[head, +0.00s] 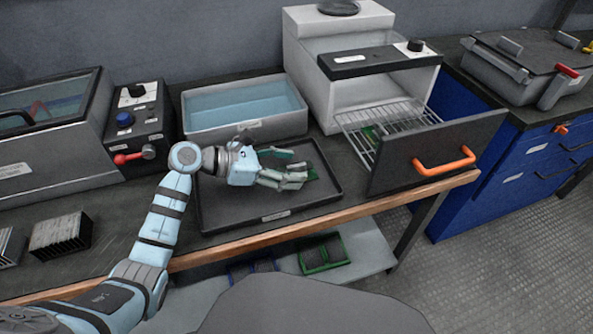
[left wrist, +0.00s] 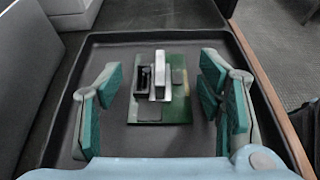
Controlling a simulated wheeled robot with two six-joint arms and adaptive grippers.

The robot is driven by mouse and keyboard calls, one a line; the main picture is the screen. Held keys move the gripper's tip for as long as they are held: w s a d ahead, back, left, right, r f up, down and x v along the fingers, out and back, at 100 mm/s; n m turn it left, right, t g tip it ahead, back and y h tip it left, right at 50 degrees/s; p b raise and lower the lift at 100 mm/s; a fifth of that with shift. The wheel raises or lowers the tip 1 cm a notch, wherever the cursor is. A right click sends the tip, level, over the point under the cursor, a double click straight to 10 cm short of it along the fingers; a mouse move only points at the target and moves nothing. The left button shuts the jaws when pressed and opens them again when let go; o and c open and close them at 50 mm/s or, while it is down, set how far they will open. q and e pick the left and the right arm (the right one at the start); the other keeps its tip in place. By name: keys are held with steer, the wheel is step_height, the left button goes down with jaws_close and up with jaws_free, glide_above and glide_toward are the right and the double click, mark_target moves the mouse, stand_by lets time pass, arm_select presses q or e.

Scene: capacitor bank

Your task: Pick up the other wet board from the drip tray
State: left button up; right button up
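The wet board (left wrist: 179,107) is green with dark and silver parts on it and lies flat in the black drip tray (head: 235,207). In the head view a bit of the board (head: 312,173) shows past my fingers, which hide most of it. My left gripper (head: 290,177) is over the tray. In the left wrist view my left gripper (left wrist: 160,72) is open, with a finger pair on each side of the board and a gap to it on both sides. My right gripper is not in view.
Another green board (head: 372,133) sits on the wire rack (head: 398,115) of the open oven drawer (head: 440,150), right of the tray. A bath of blue liquid (head: 245,105) stands behind the tray. A control box (head: 140,125) is at left. Green and blue racks sit on the shelf below.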

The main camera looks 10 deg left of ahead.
arm_select(q)
steer(key=c, duration=1.3)
steer(key=shift+o, duration=0.2)
steer(key=shift+r, duration=0.1)
